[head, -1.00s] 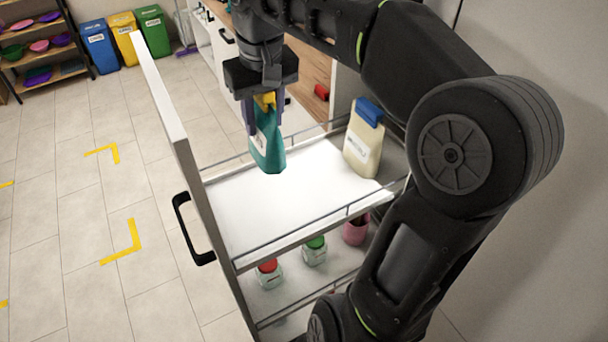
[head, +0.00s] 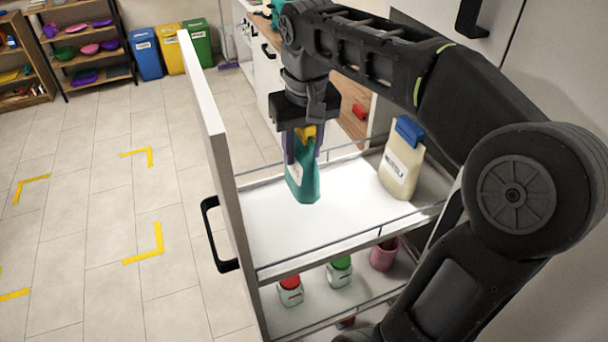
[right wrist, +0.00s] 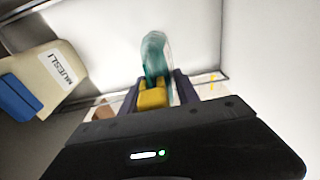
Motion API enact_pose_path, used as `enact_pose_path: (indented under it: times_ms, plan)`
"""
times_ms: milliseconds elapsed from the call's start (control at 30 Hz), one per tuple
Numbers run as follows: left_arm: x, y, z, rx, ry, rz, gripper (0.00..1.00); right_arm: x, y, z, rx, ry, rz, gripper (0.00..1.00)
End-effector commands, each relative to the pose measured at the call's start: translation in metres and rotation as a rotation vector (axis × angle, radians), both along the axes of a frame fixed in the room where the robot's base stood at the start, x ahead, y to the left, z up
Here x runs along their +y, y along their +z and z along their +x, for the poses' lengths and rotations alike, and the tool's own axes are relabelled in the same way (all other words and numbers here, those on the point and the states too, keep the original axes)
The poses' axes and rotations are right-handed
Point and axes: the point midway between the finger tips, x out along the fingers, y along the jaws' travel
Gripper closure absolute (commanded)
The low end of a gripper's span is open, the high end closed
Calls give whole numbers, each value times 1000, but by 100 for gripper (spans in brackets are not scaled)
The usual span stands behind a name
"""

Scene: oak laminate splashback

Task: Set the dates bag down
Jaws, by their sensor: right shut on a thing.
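The dates bag, a teal pouch (head: 302,184) with a pale label and a yellow clip at its top, hangs upright over the white upper shelf of the pull-out unit (head: 262,228). My right gripper (head: 304,140) is above it, pointing down, shut on the yellow clip. The right wrist view shows the teal bag (right wrist: 155,55) beyond the fingers, with the yellow clip (right wrist: 152,97) between them. I cannot tell whether the bag's bottom touches the shelf. My left gripper is not in view.
A cream muesli bag (head: 400,170) with a blue clip stands at the right end of the same shelf. Thin rails edge the shelf, and a tall white front panel (head: 207,110) closes its left end. Jars (head: 290,291) and a pink cup (head: 384,255) are on the lower shelf.

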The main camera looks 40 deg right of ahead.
Motion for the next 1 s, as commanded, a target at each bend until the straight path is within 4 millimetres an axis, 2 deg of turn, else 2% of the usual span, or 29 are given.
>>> enact_pose_path:
  times_ms: [133, 467, 800, 1000]
  plan:
    - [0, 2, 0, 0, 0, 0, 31, 0, -11, 1, -3, 0, -1, 100]
    - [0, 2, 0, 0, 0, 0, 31, 0, -14, 1, -4, 0, -1, 100]
    - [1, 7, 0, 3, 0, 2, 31, 0, -49, 0, -4, 0, -1, 100]
    - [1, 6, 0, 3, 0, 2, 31, 0, -50, 1, -5, 0, -2, 100]
